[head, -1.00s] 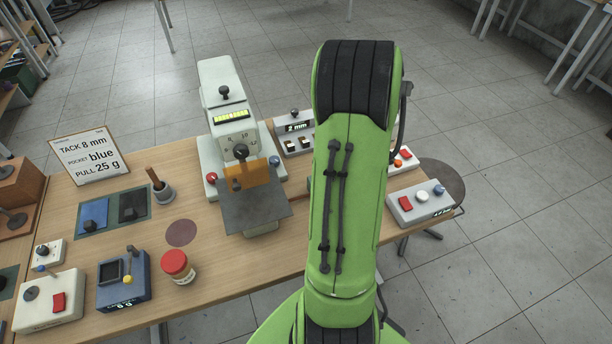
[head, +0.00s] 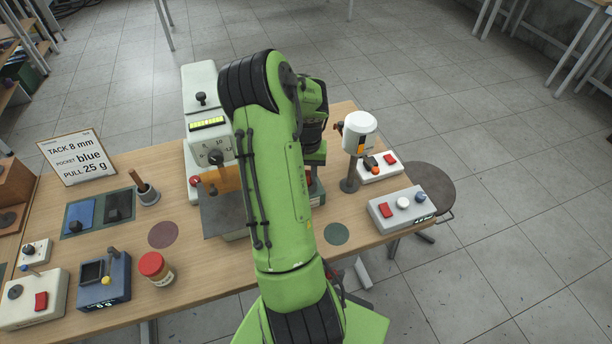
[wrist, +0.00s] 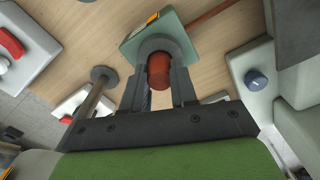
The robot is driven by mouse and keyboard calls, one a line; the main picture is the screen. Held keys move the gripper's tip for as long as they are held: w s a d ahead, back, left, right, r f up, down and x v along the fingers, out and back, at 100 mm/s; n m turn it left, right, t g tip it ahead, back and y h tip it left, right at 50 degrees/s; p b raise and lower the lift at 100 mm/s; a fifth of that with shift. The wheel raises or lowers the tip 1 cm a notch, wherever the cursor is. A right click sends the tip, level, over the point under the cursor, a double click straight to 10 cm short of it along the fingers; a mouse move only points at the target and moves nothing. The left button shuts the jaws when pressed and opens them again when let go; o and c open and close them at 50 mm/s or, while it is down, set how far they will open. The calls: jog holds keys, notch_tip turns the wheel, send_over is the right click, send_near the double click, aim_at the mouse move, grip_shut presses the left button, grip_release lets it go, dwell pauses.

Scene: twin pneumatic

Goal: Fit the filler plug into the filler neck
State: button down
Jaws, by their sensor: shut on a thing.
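My gripper (wrist: 160,82) is shut on a red-brown cylindrical plug (wrist: 158,70), which sits between the two dark fingers in the wrist view. Directly beyond the plug is a grey-green box (wrist: 136,47) with a dark round collar on it, which looks like the filler neck. The plug lines up with the collar and overlaps it in the picture; I cannot tell whether it is inside.
A pale press machine (head: 200,95) stands left of my arm. A post with a white head (head: 359,133) and a switch box (head: 402,208) stand to the right. A red-brown rod (wrist: 207,18) runs from the box. A red-lidded jar (head: 156,268) stands at the front left.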

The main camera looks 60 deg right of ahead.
jog(key=shift+f, duration=0.6)
jog(key=c, duration=0.9)
grip_release()
